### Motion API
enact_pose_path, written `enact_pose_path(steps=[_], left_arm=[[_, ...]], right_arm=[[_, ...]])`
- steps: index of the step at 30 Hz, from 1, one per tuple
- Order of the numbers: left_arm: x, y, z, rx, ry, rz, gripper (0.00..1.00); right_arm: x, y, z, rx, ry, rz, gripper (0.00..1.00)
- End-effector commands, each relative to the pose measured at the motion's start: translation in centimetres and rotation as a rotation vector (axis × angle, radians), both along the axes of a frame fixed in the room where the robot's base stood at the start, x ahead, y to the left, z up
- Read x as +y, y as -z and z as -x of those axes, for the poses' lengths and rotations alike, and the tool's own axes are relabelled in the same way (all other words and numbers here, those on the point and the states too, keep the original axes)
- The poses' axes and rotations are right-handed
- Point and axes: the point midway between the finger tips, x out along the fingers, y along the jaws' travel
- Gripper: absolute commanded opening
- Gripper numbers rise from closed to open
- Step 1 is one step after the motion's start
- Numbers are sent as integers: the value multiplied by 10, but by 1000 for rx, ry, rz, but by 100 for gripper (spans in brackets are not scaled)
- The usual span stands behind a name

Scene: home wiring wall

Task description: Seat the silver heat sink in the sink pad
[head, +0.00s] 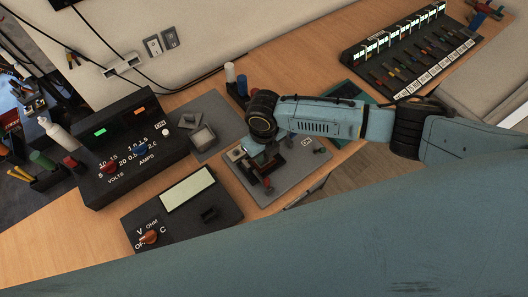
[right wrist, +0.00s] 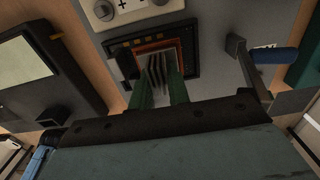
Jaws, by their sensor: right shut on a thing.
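The silver heat sink (right wrist: 158,76), with upright thin fins, is between the green fingers of my right gripper (right wrist: 152,88) in the right wrist view. The gripper is shut on it. The sink pad (right wrist: 191,52) is a dark square frame with an orange inside, just beyond and around the heat sink in that view. I cannot tell whether the heat sink touches the pad. In the head view my right gripper (head: 257,152) points down over the grey board (head: 291,181), and its wrist hides the heat sink and most of the pad. My left gripper is not in view.
A light block with round knobs (right wrist: 128,10) is close beside the pad, and a lever with a blue handle (right wrist: 277,56) stands to its right. A multimeter (head: 187,204) and a power supply (head: 128,150) are left of the board. A black rack (head: 412,50) is at the back right.

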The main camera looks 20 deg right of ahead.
Motion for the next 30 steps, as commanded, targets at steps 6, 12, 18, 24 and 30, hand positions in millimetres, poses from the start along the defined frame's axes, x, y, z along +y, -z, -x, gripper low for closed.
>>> enact_pose_path(steps=[6,12,18,24,30], left_arm=[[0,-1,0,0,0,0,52],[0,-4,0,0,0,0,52],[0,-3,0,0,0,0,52],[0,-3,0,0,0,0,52],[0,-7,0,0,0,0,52]], right_arm=[[0,0,0,0,0,0,0],[0,-1,0,0,0,0,0],[0,0,0,0,0,0,0],[0,0,0,0,0,0,0],[0,-1,0,0,0,0,0]])
